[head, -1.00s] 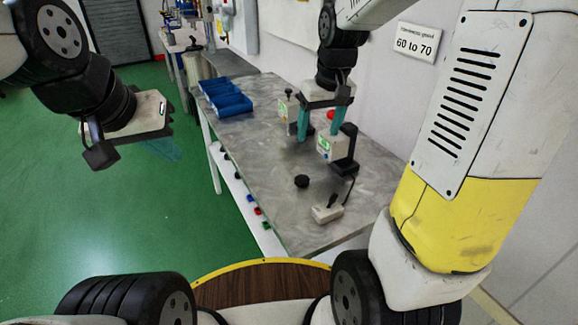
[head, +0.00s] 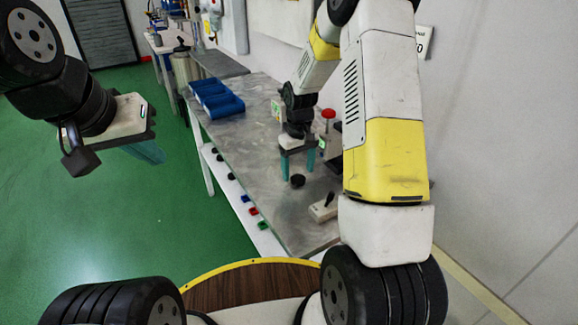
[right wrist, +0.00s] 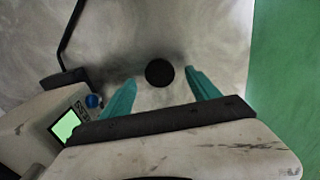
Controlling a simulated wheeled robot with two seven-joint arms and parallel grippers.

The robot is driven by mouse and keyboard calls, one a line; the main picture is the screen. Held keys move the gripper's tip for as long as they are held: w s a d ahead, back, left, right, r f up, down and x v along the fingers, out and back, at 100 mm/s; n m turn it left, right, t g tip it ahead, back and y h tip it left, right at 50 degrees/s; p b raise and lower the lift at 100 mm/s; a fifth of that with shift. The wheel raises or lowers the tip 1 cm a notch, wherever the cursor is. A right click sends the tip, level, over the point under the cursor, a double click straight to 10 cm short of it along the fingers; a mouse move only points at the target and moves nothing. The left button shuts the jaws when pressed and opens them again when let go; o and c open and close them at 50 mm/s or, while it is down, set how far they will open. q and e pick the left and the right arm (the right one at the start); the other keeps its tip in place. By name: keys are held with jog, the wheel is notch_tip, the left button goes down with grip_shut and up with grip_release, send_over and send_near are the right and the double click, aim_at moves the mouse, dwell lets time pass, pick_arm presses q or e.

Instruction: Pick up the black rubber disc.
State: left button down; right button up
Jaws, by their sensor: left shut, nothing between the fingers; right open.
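The black rubber disc (head: 297,181) lies flat on the grey table (head: 262,200). In the right wrist view the disc (right wrist: 159,72) shows just beyond and between the two teal fingertips, apart from both. My right gripper (head: 297,172) is open above the table, close to the disc, with its fingers pointing down; it also shows in the right wrist view (right wrist: 155,80). My left gripper (head: 150,152) is shut and empty over the green floor, left of the table.
Blue bins (head: 217,100) stand at the table's back left. A white box with a black lever (head: 323,208) sits right of the disc. A device with a green screen (right wrist: 62,130) is close to the right gripper. The table left of the disc is clear.

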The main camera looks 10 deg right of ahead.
notch_tip(320, 180, down, 2)
jog(key=shift+f, duration=0.2)
jog(key=c, duration=1.4)
jog(key=shift+r, duration=0.2)
jog(key=shift+r, duration=0.25)
notch_tip(320, 180, up, 3)
jog(key=s+a, duration=0.1)
jog(key=s, duration=0.4)
jog(key=s+a, duration=0.1)
jog(key=s, duration=0.4)
jog(key=s+a+r, duration=0.1)
jog(key=s, duration=0.4)
jog(key=shift+s+r, duration=0.1)
jog(key=shift+s, duration=0.25)
